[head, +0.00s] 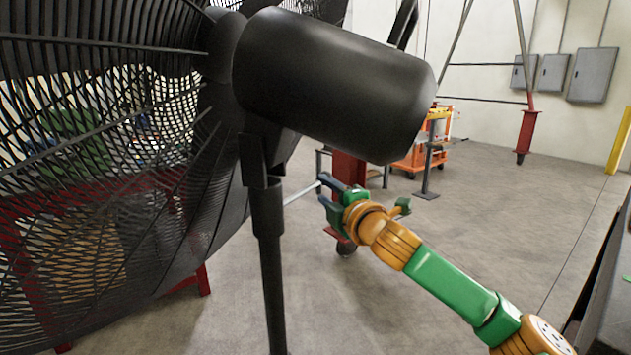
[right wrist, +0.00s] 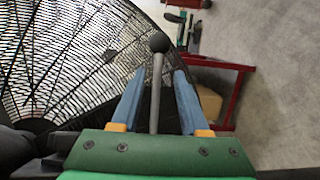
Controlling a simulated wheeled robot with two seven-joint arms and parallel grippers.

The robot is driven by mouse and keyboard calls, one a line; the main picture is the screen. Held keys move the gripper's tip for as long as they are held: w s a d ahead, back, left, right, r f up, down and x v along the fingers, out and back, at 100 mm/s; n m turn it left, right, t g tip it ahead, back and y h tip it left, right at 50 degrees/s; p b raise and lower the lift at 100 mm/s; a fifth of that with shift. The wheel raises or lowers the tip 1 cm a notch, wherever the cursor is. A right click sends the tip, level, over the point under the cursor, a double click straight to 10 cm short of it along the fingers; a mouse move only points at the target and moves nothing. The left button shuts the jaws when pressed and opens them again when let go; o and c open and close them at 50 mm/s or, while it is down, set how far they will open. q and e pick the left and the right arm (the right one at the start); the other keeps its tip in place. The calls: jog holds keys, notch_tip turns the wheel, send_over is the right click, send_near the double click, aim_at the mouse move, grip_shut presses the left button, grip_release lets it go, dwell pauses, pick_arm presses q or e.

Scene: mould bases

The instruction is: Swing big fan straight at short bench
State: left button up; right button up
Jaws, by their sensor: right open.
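The big fan's black wire cage (head: 110,150) fills the left of the head view, with its dark motor housing (head: 335,85) on an upright black pole (head: 268,250). A thin grey rod (head: 302,193) runs from behind the pole toward my right gripper (head: 328,194). In the right wrist view, this rod (right wrist: 156,90) with a black ball end (right wrist: 159,43) lies between the blue fingers of my open right gripper (right wrist: 157,85), with gaps at both sides. I cannot tell which bench is the short one. My left gripper is out of view.
A red-framed bench (right wrist: 235,85) with a brown box (right wrist: 208,104) stands beyond the cage in the wrist view. An orange cart (head: 425,155) stands further back. A dark bench edge (head: 610,290) is at the right. The grey floor (head: 480,220) between is largely clear.

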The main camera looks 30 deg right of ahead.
aim_at(318, 184)
jog(key=w, duration=0.2)
jog(key=w+p, duration=0.1)
jog(key=w, duration=0.1)
jog(key=shift+d+r, duration=0.1)
jog(key=shift+r, duration=0.1)
jog(key=shift+w+f, duration=0.15)
jog(key=shift+w, duration=0.25)
jog(key=shift+s, duration=0.1)
grip_shut()
dwell(0.8)
